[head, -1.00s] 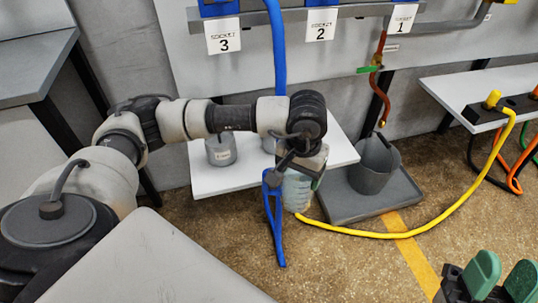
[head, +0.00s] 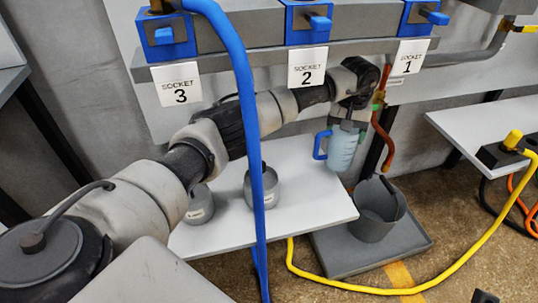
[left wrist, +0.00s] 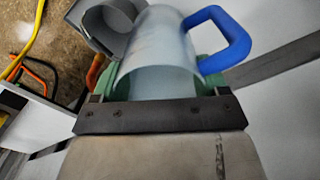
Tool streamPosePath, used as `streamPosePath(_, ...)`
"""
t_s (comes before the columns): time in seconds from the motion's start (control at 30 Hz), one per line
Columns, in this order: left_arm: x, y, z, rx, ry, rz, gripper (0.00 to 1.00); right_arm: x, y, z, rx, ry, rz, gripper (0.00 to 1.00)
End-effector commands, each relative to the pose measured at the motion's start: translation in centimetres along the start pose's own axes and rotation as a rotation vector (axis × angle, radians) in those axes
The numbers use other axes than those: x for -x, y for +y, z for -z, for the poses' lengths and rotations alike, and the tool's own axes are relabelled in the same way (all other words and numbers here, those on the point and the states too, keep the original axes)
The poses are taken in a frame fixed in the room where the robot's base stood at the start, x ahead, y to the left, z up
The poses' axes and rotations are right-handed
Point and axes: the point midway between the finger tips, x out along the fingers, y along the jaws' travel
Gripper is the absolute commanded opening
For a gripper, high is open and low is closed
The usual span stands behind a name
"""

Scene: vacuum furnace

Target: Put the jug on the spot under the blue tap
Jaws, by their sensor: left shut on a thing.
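The jug (head: 341,150) is pale translucent blue with a bright blue handle on its left in the head view. My left gripper (head: 348,122) is shut on it and holds it upright, in front of the wall and above the right end of the white shelf. In the left wrist view the jug (left wrist: 158,60) sits between the green finger pads, its blue handle to the upper right. I cannot make out a blue tap or a marked spot under one. My right gripper does not show, save perhaps a dark sliver at the bottom edge.
Two grey pots (head: 262,188) stand on the white shelf (head: 310,205). A grey bucket (head: 376,210) stands in a floor tray (head: 350,258), near a copper pipe (head: 382,145) with a green handle. A blue hose (head: 245,100) hangs before the shelf; a yellow hose (head: 440,275) crosses the floor.

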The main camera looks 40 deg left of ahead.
Motion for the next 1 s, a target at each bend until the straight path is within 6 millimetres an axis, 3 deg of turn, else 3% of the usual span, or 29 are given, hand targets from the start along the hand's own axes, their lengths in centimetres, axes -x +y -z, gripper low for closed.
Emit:
streamPosePath(0.4,0.1,-10.9,-2.8,0.005,-0.001,0.003,0.36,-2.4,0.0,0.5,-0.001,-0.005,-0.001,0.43)
streamPosePath(0.6,0.0,-14.9,-3.8,0.004,-0.001,0.004,0.36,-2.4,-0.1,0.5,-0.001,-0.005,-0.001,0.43)
streamPosePath(0.8,-0.3,-16.1,-4.2,0.001,0.000,0.002,0.36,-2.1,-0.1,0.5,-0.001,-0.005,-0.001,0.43)
streamPosePath(1.0,-3.1,-16.1,-4.2,0.001,-0.001,0.002,0.36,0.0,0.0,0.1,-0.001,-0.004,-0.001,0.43)
